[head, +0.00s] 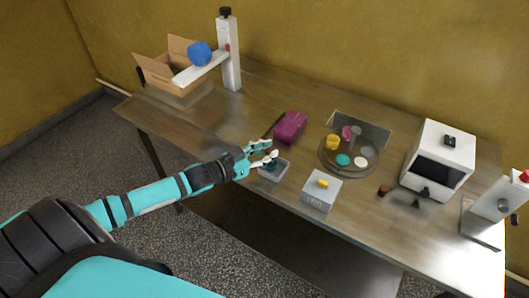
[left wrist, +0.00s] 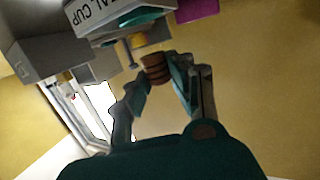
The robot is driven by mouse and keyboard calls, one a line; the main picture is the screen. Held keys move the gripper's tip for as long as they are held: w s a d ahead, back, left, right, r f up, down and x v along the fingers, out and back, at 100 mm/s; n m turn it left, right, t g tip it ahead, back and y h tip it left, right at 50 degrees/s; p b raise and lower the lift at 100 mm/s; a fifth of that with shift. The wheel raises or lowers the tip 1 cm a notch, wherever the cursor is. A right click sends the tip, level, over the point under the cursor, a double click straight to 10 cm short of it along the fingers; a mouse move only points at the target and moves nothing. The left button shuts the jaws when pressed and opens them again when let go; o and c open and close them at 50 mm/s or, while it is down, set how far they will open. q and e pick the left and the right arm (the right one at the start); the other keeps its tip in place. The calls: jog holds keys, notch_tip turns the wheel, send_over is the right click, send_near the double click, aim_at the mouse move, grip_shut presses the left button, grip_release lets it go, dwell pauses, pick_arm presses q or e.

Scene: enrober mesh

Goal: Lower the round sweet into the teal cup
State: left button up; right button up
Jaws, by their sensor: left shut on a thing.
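My left gripper (head: 268,158) reaches in from the left over a small grey block (head: 272,173) near the table's front edge. In the left wrist view the gripper (left wrist: 158,75) is shut on the round sweet (left wrist: 154,68), a brown banded piece between its fingertips. The block there (left wrist: 95,22) is lettered, with "CUP" readable, and a teal rim of the cup (left wrist: 145,18) shows beside it. The sweet is apart from that rim in the picture; the true gap is hard to tell. In the head view the fingers hide the sweet. My right gripper is not in view.
A magenta block (head: 290,127) lies just behind. A pale box with a yellow top piece (head: 321,192) stands to the right. Beyond are a round glass plate (head: 345,170) with several coloured pieces, a brown piece (head: 383,190) and a white oven-like box (head: 449,150). An open carton (head: 158,72) stands back left.

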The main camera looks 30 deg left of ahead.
aim_at(270, 165)
pick_arm(q)
jog(key=shift+w, duration=0.25)
dwell(0.3)
jog(key=shift+f+b, duration=1)
jog(key=shift+f, duration=0.75)
dwell(1.2)
jog(key=o, duration=0.9)
jog(key=shift+s, duration=0.1)
